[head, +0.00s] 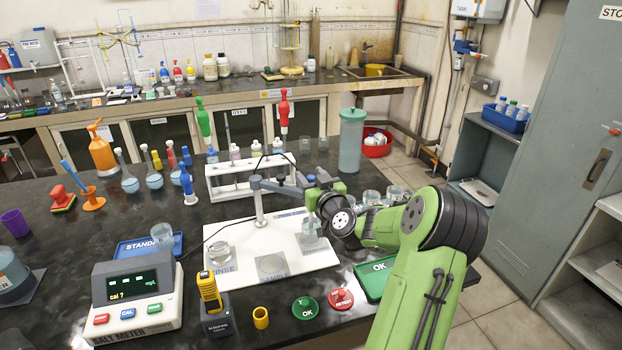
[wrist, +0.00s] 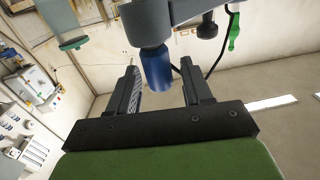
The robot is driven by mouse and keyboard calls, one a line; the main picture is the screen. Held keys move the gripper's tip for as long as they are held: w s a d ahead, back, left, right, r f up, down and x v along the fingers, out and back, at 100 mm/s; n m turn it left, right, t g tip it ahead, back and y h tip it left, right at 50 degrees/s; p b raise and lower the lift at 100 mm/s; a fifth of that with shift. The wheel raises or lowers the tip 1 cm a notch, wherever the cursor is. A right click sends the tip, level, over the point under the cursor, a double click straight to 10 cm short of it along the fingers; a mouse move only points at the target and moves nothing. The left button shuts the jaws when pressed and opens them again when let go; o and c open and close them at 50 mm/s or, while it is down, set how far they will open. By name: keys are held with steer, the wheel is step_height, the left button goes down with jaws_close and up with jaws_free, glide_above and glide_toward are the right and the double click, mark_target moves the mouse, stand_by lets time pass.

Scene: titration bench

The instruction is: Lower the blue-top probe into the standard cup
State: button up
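In the wrist view the blue-top probe (wrist: 157,70) hangs from a grey holder, its blue cap between the two fingers of my gripper (wrist: 160,72). The fingers are apart, with gaps beside the cap. In the head view my gripper (head: 318,200) is at the stand's grey arm (head: 277,187), largely hiding the probe. A clear cup (head: 309,232) stands below on the white board (head: 300,264); its label is unreadable, and whether a probe tip is inside is unclear. Another clear cup (head: 162,233) stands on the blue tray marked STANDARD (head: 135,248).
The salt meter (head: 135,298) shows "cal ?". A white rack (head: 245,180) stands behind the stand. Several clear cups (head: 372,197) and a green OK tray (head: 372,282) are near my arm.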

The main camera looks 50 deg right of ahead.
steer(key=b+v, duration=0.4)
steer(key=v, duration=1.1)
steer(key=shift+s+b, duration=0.35)
steer(key=shift+w+a, duration=0.1)
steer(key=shift+a, duration=0.05)
steer(key=w+a+f+n+g+y+p, duration=0.1)
steer(key=w+a+n+g+y+p, duration=0.25)
steer(key=a, duration=0.85)
steer(key=w+a+f+n+g+y+p, duration=0.1)
steer(key=a+n+g+y, duration=0.4)
steer(key=a, duration=0.8)
steer(key=s+a+r+m+g+p, duration=0.1)
steer(key=s+a+r+m+p, duration=0.1)
steer(key=s, duration=0.6)
steer(key=s+a+r+m+g+h+p, duration=0.1)
steer(key=s+a+r, duration=0.3)
steer(key=s, duration=0.4)
steer(key=shift+s+m+p, duration=0.2)
steer(key=shift+m+p, duration=0.15)
steer(key=shift+p, duration=0.5)
